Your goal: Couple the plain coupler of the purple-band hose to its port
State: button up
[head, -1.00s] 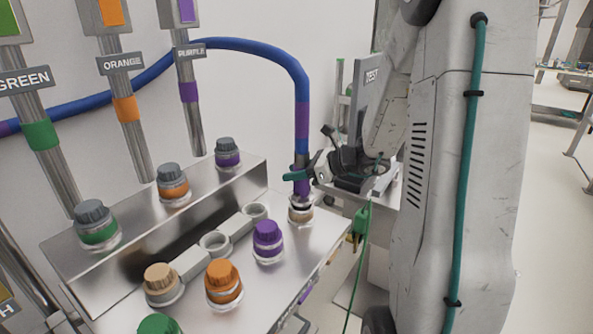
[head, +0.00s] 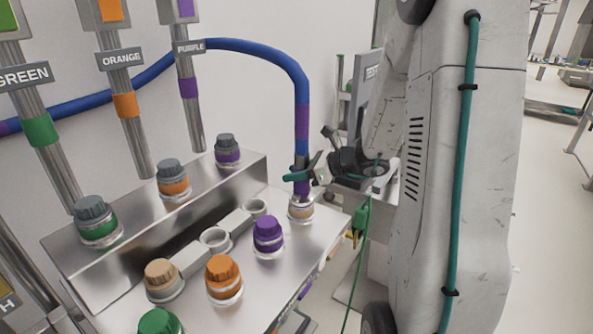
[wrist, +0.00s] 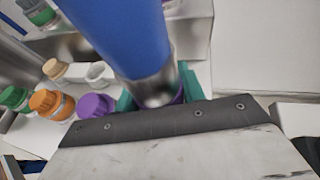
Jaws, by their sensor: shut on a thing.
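The blue purple-band hose (head: 302,90) arcs over from the left and hangs down to its coupler (head: 301,187), which has a purple part at its lower end. My gripper (head: 304,176) is shut on the coupler, its teal fingers on either side. In the wrist view the hose (wrist: 125,35) runs down to a metal collar (wrist: 155,88) between the teal fingers (wrist: 160,98). The coupler is roughly upright right above an uncapped port with a beige band (head: 300,209). Its lower end seems to meet the port's top; whether it is seated I cannot tell.
A purple-capped port (head: 268,234), an orange-capped one (head: 223,278), a beige-capped one (head: 162,279) and a green cap (head: 160,322) stand nearby on the metal bench. Empty grey rings (head: 215,239) lie behind them. A raised step (head: 130,257) carries more capped ports.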

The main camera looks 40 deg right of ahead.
jog(key=shift+f, duration=0.15)
dwell(0.5)
jog(key=o, duration=1.3)
jog(key=shift+c, duration=0.2)
jog(key=v, duration=0.7)
jog(key=shift+s+d, duration=0.2)
jog(key=shift+s, duration=0.1)
